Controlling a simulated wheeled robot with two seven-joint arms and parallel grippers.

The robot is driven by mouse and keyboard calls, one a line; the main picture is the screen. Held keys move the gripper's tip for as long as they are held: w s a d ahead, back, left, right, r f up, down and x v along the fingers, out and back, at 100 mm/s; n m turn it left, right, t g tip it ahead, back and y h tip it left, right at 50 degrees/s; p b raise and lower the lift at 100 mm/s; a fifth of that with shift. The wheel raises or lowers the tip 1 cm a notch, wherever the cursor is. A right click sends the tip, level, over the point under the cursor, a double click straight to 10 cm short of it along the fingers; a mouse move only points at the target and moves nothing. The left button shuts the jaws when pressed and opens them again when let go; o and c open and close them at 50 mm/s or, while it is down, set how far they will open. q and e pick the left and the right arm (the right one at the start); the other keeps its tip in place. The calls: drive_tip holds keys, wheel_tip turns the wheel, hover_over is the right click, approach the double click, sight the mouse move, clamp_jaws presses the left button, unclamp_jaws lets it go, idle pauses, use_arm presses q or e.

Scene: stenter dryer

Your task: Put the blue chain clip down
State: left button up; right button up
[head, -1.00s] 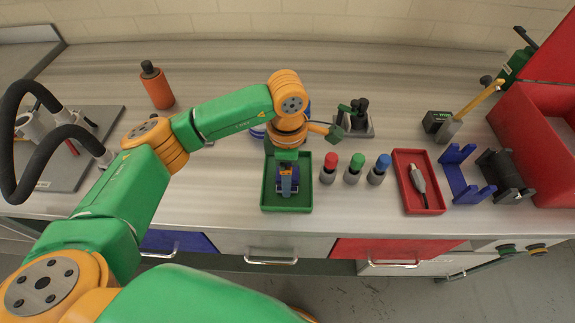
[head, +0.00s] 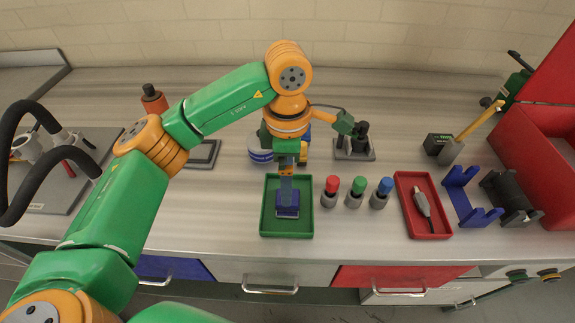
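The blue chain clip (head: 288,211) sits inside the green tray (head: 264,222) near the front edge of the bench, apart from the tray's side walls. A narrow grey upright piece shows directly above the blue part. My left gripper (head: 285,171) points down over the tray, just above the clip. Its fingertips are small and partly covered by the wrist, so I cannot tell whether they are apart or still touch the clip's upper end. My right gripper is not in view.
Red, green and blue-capped markers (head: 354,192) stand right of the tray. Beyond them are a red tray (head: 441,235) with a grey tool and a blue bracket (head: 462,196). A blue-and-white roll (head: 258,152) stands behind my wrist.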

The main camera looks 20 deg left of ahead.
use_arm(q)
wheel_tip(320, 180, up, 5)
drive_tip(key=shift+f, duration=0.15)
